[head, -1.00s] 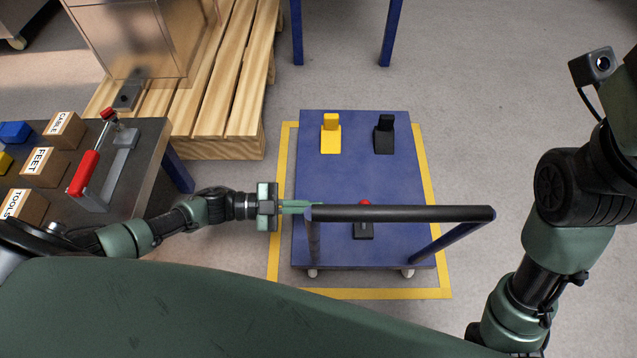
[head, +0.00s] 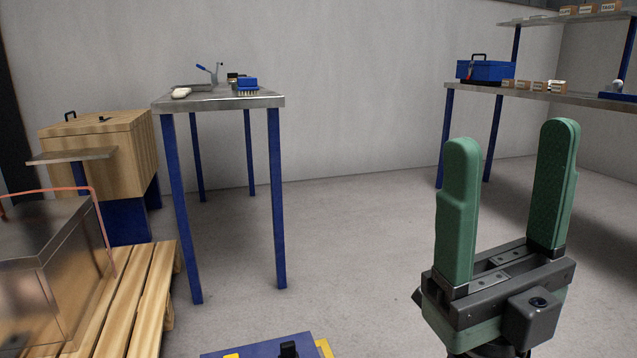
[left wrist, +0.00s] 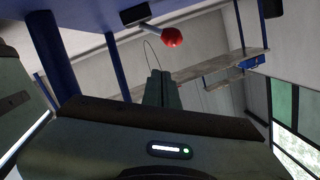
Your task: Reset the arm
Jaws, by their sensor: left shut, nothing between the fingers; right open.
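My right gripper (head: 511,140) stands upright at the right of the head view, its two green fingers wide apart with nothing between them. My left gripper is outside the head view. In the left wrist view its two green fingers (left wrist: 161,88) are pressed together and hold nothing. A red ball knob (left wrist: 172,38) on a short stem appears above and beyond those fingers, apart from them. The blue cart deck (head: 262,348) shows only its far edge at the bottom of the head view; its handle is out of that view.
A metal-topped table (head: 215,103) with blue legs stands ahead. A wooden pallet (head: 125,310) carries a metallic box (head: 50,265) at left, with a wooden cabinet (head: 100,150) behind. A long workbench (head: 560,93) with a blue toolbox (head: 485,70) lies at right. The middle floor is open.

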